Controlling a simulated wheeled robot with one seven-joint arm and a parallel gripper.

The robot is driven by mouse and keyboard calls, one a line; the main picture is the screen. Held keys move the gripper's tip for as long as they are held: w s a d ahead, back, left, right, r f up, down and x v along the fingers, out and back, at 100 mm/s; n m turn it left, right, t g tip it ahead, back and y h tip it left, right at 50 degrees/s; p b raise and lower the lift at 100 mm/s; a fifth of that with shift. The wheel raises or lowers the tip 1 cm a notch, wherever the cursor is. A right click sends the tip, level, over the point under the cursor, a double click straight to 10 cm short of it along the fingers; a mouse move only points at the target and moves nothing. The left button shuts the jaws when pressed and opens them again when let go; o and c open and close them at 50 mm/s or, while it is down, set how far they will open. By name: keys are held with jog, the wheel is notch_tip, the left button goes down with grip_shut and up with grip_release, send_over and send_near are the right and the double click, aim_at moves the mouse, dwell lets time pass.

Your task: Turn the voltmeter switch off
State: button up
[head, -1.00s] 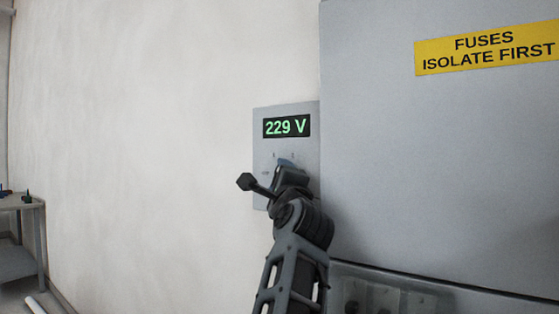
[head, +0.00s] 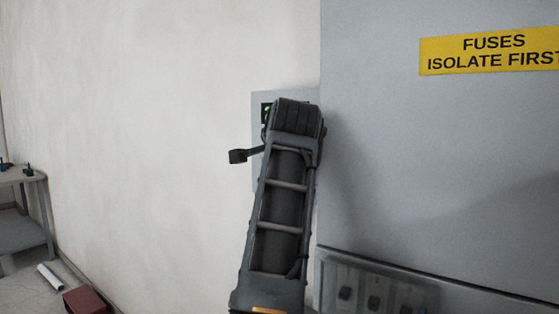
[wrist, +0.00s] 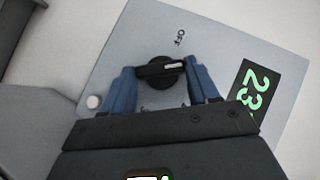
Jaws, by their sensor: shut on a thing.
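The voltmeter panel (wrist: 215,40) is a grey plate on the wall, tilted in the wrist view. Its black rotary switch (wrist: 160,70) has a bar handle with a white mark at its right end, towards the green-digit display (wrist: 255,90). The "OFF" label (wrist: 181,37) is above the switch in this view, away from the white mark. My gripper (wrist: 160,76) has its blue fingers on both sides of the switch, shut on it. In the head view my arm hides the gripper, the switch and most of the panel (head: 257,100); only a sliver of display (head: 266,112) shows.
A large grey cabinet (head: 400,160) with a yellow "FUSES ISOLATE FIRST" sign (head: 490,52) stands close on the right. A bench (head: 22,180) is at far left. A white tube (head: 48,277) and a reddish box (head: 86,301) lie on the floor. The wall left of the panel is bare.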

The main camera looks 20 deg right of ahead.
jog(key=shift+w+a+r+n+g+h, duration=0.1)
jog(key=shift+w+a+n+g+h, duration=0.1)
jog(key=shift+n+g+h, duration=0.8)
jog(key=shift+w+a+r+n+g+h, duration=0.1)
jog(key=shift+w+n+g+h, duration=0.4)
jog(key=shift+g, duration=1.05)
jog(key=shift+s+a+r+n+g+h, duration=0.15)
jog(key=shift+n+g+h, duration=0.35)
jog(key=shift+n+g, duration=0.65)
jog(key=shift+f, duration=0.2)
jog(key=o, duration=1.1)
jog(key=shift+r, duration=0.1)
jog(key=shift+c, duration=0.2)
jog(key=b+v, duration=0.2)
jog(key=v, duration=0.5)
jog(key=shift+a+r, duration=0.3)
